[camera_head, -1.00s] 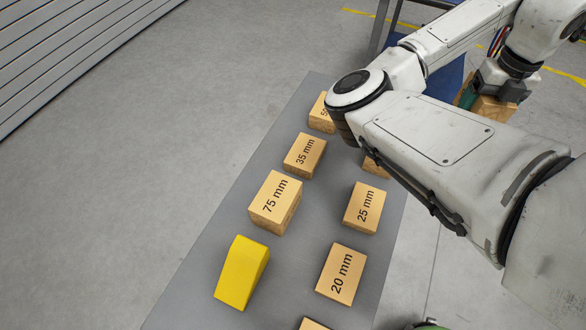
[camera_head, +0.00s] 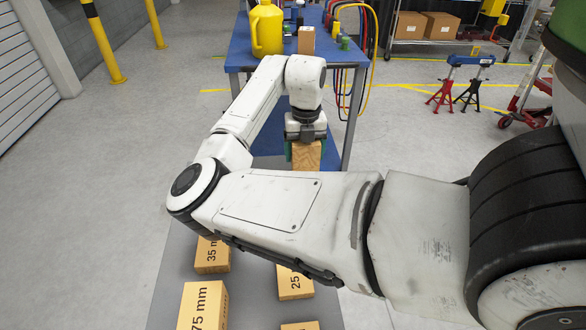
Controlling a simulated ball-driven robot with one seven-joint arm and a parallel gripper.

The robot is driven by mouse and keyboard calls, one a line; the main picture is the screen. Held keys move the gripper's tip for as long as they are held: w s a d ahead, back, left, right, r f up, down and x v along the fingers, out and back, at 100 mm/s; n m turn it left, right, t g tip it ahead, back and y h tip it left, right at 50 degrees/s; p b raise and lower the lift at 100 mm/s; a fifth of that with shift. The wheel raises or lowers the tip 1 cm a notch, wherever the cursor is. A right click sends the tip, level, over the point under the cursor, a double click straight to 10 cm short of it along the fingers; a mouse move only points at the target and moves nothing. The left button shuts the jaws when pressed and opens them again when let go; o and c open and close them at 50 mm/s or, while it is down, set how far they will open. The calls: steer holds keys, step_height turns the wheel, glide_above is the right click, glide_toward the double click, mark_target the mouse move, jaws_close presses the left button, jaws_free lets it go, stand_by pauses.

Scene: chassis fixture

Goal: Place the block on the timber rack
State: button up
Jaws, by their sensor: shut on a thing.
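My gripper (camera_head: 306,148) is shut on a wooden block (camera_head: 306,157), with its green-padded fingers at the block's sides. The held block hangs in front of the blue workbench (camera_head: 240,52), past the far part of the grey rack surface (camera_head: 167,290). Labelled wooden blocks stand on that surface: the 75 mm block (camera_head: 203,306), the 35 mm block (camera_head: 212,256) and the 25 mm block (camera_head: 294,283). My arm crosses the middle of the view and hides the far part of the grey surface. The held block's label is not visible.
A yellow jug (camera_head: 266,30) and a small upright wooden block (camera_head: 306,41) stand on the workbench. Coloured hoses (camera_head: 372,60) hang at its right. Red and black stands (camera_head: 455,85) are on the floor at right. Open floor lies to the left.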

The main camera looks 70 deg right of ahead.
steer(key=w+f, duration=0.2)
steer(key=f, duration=0.1)
steer(key=shift+w+a+f, duration=0.1)
steer(key=shift+w+f, duration=0.05)
steer(key=shift+w, duration=0.25)
steer(key=shift+f, duration=1.55)
steer(key=shift+f, duration=0.15)
steer(key=o, duration=1.2)
step_height(320, 180, up, 12)
steer(key=shift+r, duration=0.2)
